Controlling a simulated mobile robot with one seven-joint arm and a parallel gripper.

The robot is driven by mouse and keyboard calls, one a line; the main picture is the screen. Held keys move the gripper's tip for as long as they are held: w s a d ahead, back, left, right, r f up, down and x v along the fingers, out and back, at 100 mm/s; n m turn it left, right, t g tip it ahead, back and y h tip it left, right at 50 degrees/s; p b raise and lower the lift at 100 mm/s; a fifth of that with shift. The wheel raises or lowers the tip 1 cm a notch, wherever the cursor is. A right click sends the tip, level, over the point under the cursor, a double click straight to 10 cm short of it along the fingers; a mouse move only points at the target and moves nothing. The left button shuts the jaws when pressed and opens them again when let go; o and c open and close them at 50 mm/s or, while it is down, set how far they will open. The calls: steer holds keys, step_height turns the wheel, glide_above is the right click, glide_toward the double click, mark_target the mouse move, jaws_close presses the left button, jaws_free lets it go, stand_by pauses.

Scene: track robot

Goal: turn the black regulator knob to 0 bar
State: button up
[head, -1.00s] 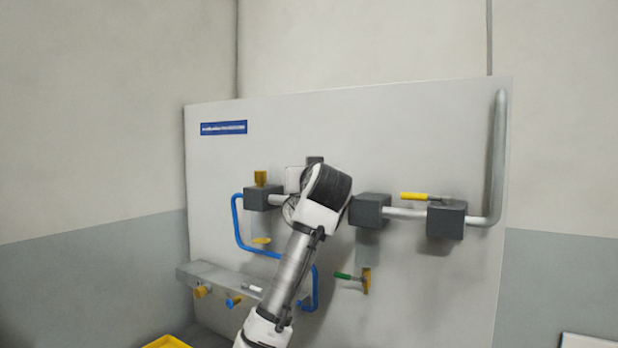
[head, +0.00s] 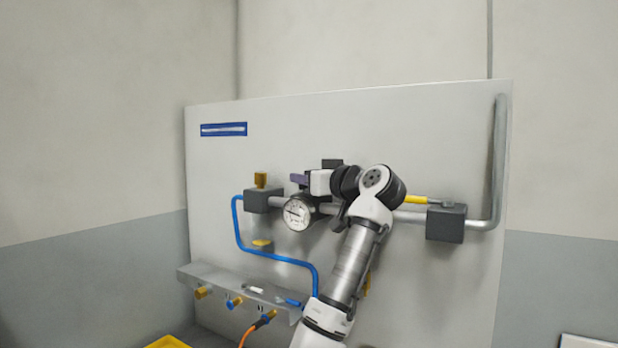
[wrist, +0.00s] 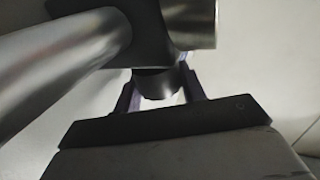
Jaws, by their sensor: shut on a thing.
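In the wrist view the regulator knob (wrist: 158,86) is a short dark cylinder between the two fingers of my gripper (wrist: 159,92). The fingers are shut on its sides. Above it is the dark regulator body (wrist: 150,35). In the head view my gripper (head: 299,180) is at the regulator, above a round white pressure gauge (head: 299,212). The gauge needle shows, but its scale is too small to read. The knob is hidden by my gripper in the head view.
A silver pipe (wrist: 60,75) runs close beside my gripper. On the panel (head: 400,120) are a yellow-handled valve (head: 416,199), a dark block (head: 446,223) and a blue tube (head: 237,225). A ledge (head: 215,280) with fittings and an orange hose (head: 250,332) lies below.

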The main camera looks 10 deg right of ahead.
stand_by(0.3)
steer(key=o, duration=0.9)
steer(key=shift+o, duration=0.2)
steer(key=b+v, duration=0.6)
steer(key=v, duration=0.8)
steer(key=shift+w, duration=0.1)
